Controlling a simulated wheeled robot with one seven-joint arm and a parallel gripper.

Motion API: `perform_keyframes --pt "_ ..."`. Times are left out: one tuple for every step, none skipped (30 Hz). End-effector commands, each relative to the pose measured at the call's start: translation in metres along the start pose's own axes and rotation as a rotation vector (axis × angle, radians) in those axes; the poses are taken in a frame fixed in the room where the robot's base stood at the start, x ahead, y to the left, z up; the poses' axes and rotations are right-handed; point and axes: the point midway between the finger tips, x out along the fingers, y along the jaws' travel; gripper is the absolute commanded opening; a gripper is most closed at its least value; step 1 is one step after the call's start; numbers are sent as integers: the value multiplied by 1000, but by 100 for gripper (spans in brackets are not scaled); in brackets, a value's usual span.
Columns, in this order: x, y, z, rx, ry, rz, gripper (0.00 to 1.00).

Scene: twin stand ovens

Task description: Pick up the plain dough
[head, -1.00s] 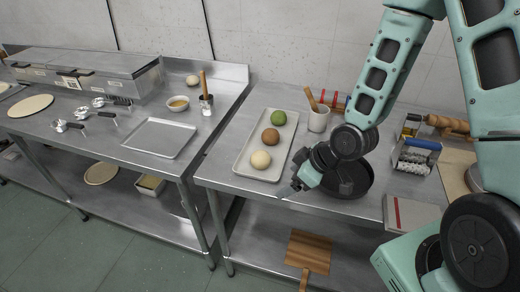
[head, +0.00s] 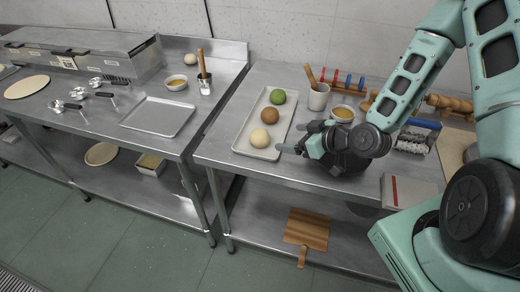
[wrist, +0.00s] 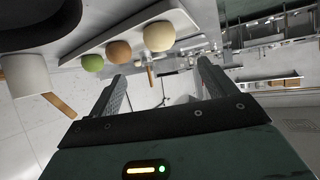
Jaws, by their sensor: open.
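The plain dough (head: 260,138) is a cream-coloured ball at the front end of a pale tray (head: 242,145). A brown dough ball (head: 268,116) and a green one (head: 277,96) lie behind it in a row. My gripper (head: 292,138) is at the tray's right side, roughly level with it, its fingers pointing left toward the plain dough. In the wrist view my gripper (wrist: 160,72) is open and empty. The plain dough (wrist: 159,37) shows beyond the fingertips there, apart from them.
A dark pan is partly hidden by my gripper. A cup (head: 318,97) with a wooden-handled tool and a small bowl (head: 343,114) stand behind. A gap separates the two tables.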

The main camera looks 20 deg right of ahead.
Motion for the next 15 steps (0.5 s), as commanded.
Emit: perform_keyframes --pt "8 1 5 -3 3 2 83" --pt "9 1 5 -3 3 2 83" --pt "11 2 5 -4 3 2 83" --pt "12 2 4 -3 5 2 83" --pt "14 2 4 -2 4 2 83" --pt "16 2 4 -2 4 2 83" --pt "17 2 4 -2 4 2 83" --pt "18 2 4 -3 5 2 83" --pt "20 2 4 -2 5 2 83" --pt "21 2 4 -1 3 2 83" --pt "22 2 4 -1 4 2 83" --pt "23 2 4 -2 4 2 83" --pt "24 2 4 -2 3 2 83" --pt "25 2 4 -2 3 1 83" --pt "26 1 4 -1 2 1 83"
